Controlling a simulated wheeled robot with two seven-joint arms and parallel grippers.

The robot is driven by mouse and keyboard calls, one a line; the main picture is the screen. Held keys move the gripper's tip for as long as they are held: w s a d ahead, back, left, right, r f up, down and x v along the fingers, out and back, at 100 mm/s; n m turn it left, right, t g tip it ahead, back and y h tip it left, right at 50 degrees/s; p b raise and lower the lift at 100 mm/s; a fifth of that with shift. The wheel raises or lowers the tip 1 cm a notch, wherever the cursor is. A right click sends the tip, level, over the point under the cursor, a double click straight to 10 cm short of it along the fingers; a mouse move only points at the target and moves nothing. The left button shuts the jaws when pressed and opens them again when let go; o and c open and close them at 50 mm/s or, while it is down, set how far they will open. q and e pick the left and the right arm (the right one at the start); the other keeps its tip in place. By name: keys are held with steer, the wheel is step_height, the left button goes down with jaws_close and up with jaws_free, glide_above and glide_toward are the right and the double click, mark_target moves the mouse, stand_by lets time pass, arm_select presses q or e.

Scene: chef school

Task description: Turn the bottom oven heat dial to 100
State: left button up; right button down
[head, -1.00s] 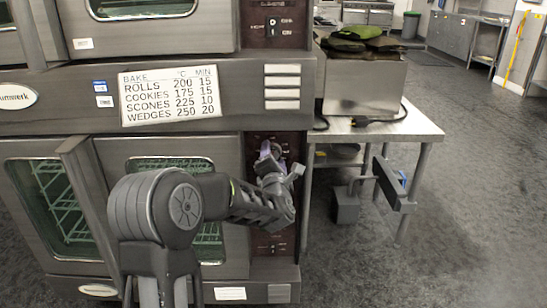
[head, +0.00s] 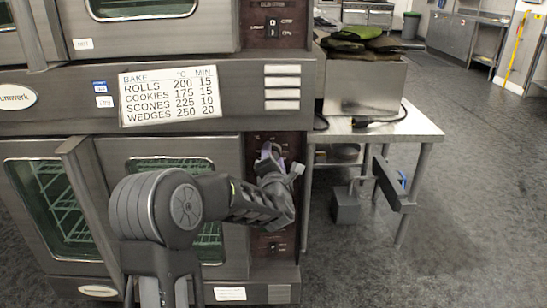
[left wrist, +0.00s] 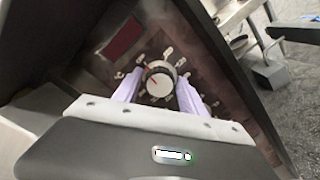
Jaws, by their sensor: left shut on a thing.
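The bottom oven's heat dial (left wrist: 158,84) is a round pale knob with a dark rim and a small red mark, on a dark red panel (head: 262,142). Pale labels ring it, too small to read. The red mark points to the upper left in the left wrist view. My left gripper (head: 271,156) is at this panel in the head view and hides the dial there. In the left wrist view its lilac fingers (left wrist: 160,80) stand on either side of the dial, shut on it. My right gripper is not in view.
The bottom oven's glass door (head: 28,195) is shut, left of the panel. A bake chart (head: 170,95) is fixed above. A steel table (head: 410,128) with a metal bin (head: 365,90) stands close on the right.

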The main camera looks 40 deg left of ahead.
arm_select(q)
steer(key=shift+f+m, duration=0.1)
steer(key=shift+m, duration=0.2)
steer(key=shift+f+m+b, duration=0.1)
steer(key=shift+m+b, duration=1.15)
steer(key=shift+m, duration=4.35)
steer(key=o, duration=1.1)
steer(key=shift+o, duration=0.2)
steer(key=shift+s+d, duration=0.1)
